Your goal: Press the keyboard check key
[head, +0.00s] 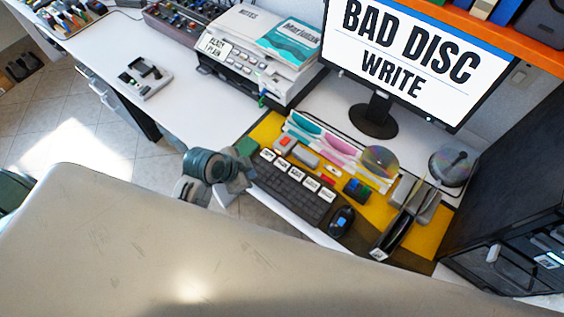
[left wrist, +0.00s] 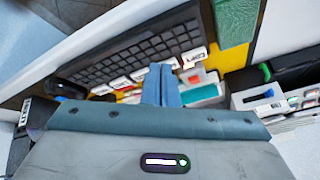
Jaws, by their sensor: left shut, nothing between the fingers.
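The black keyboard (head: 290,190) lies on the desk in front of the monitor, with a row of several white labelled keys (head: 296,174) along its far side. The labels are too small to read surely, so I cannot tell which is the check key. My left gripper (head: 243,182) is at the keyboard's left end. In the left wrist view its blue fingers (left wrist: 161,70) are shut and empty, beside the keyboard (left wrist: 130,48) and near the white key at the row's end (left wrist: 195,58). I cannot tell whether they touch anything. My right gripper is out of view.
The monitor (head: 405,50) reads "BAD DISC WRITE". A mouse (head: 342,220) lies right of the keyboard. Colourful disc sleeves (head: 322,140) and small items sit behind it on a yellow mat (head: 430,241). A printer (head: 258,55) stands back left. The desk's left part is mostly clear.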

